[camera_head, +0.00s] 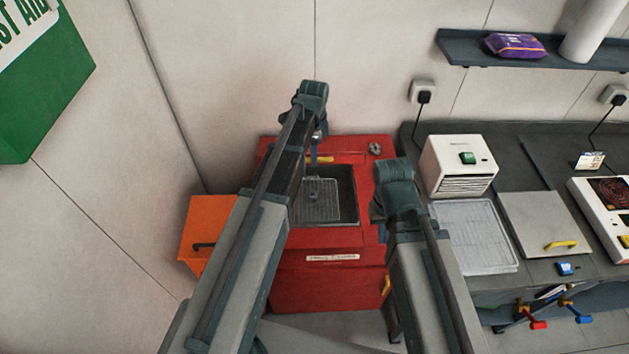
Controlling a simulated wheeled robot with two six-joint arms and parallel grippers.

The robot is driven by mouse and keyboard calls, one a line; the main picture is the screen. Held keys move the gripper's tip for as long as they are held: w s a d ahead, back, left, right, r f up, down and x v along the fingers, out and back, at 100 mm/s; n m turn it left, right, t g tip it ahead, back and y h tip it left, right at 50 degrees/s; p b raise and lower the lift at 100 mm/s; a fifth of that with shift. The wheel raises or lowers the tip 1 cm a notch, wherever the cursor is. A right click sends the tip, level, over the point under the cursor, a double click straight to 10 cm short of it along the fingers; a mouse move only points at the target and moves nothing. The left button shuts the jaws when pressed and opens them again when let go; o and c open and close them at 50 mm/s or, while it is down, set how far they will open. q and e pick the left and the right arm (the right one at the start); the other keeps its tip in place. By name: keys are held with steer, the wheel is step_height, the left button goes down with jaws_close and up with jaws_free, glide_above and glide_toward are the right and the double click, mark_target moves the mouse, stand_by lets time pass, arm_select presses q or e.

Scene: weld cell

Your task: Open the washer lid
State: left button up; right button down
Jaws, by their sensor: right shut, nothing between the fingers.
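The washer is a red cabinet (330,284) with a white label on its front. Its dark basin (347,190) is uncovered and a wire grate (320,203) shows inside. A red panel (345,145) with a yellow handle (321,159) is behind the basin; it looks like the raised lid. My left gripper (315,157) points down beside the yellow handle, partly hidden by my arm; I cannot tell whether it touches it or how its jaws stand. My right gripper (379,214) is at the washer's right edge, shut and empty, its fingertips mostly hidden.
An orange bin (197,231) stands left of the washer. On the right, a dark counter (519,184) carries a white heater-like box (458,167), a wire tray (472,237) and a grey lidded box (540,216). A shelf (465,50) hangs above; a green first-aid box (45,85) is upper left.

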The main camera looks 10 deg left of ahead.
arm_select(q)
steer(key=shift+s+d+f+b, duration=0.25)
steer(key=shift+s+f+b, duration=0.35)
steer(key=shift+s+f, duration=0.35)
steer(key=shift+s+d+f+b, duration=0.15)
steer(key=shift+s+f+b, duration=0.1)
steer(key=shift+f+b, duration=0.1)
